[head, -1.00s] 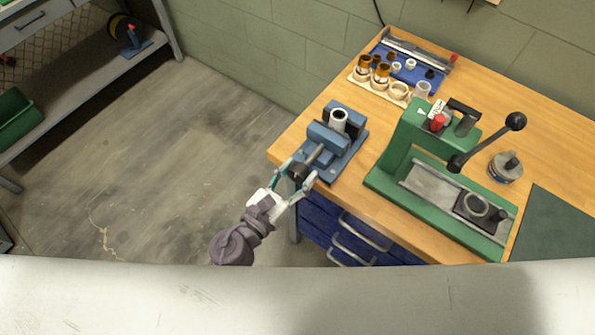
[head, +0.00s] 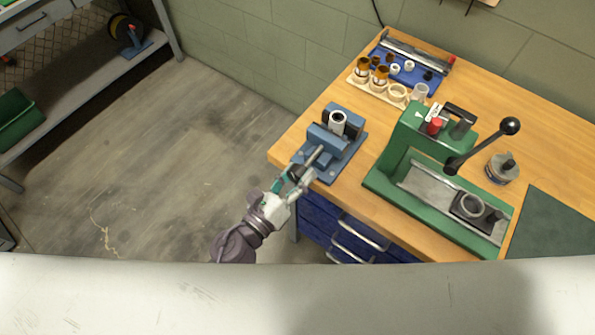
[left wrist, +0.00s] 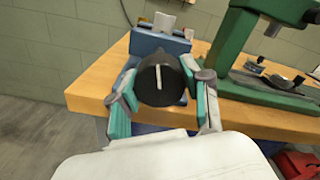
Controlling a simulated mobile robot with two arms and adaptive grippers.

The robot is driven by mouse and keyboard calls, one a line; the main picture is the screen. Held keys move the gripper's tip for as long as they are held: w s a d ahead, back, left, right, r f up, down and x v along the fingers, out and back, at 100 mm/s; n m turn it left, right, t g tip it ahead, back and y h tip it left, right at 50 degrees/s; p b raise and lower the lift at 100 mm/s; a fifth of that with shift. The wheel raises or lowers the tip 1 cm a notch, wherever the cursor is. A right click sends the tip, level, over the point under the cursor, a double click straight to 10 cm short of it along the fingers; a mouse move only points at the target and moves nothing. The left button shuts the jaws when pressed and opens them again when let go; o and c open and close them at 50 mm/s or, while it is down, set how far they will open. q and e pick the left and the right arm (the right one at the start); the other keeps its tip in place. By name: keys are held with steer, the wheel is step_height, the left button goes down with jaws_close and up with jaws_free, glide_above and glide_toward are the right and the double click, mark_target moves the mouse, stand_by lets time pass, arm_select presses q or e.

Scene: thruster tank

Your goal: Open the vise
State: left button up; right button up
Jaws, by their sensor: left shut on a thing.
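The blue vise (head: 333,145) stands on the left front corner of the wooden workbench, with a white ring-shaped part (head: 337,122) between its jaws. Its screw shaft points toward my left gripper (head: 297,178). In the left wrist view, the vise's round black knob (left wrist: 160,80) with a pale line on its face sits between the two teal finger pads of my left gripper (left wrist: 162,92). The gripper is shut on this knob. In the head view the fingers mostly hide the knob. My right gripper is not in view.
A green press (head: 400,165) with a black-knobbed lever stands to the right of the vise. Behind are a wooden rack (head: 380,88) of small rings and a blue tray (head: 415,72). Blue drawers (head: 335,225) sit under the bench edge. The floor at left is clear.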

arm_select(q)
steer(key=n+p, duration=0.1)
steer(key=n, duration=0.5)
steer(key=shift+r+p, duration=0.1)
steer(key=shift+p, duration=0.2)
steer(key=n+p, duration=0.1)
steer(key=n, duration=0.5)
steer(key=shift+n+p, duration=0.4)
steer(key=n+p, duration=0.2)
steer(key=n, duration=0.4)
steer(key=n+p, duration=0.1)
steer(key=n, duration=0.3)
steer(key=shift+n, duration=0.7)
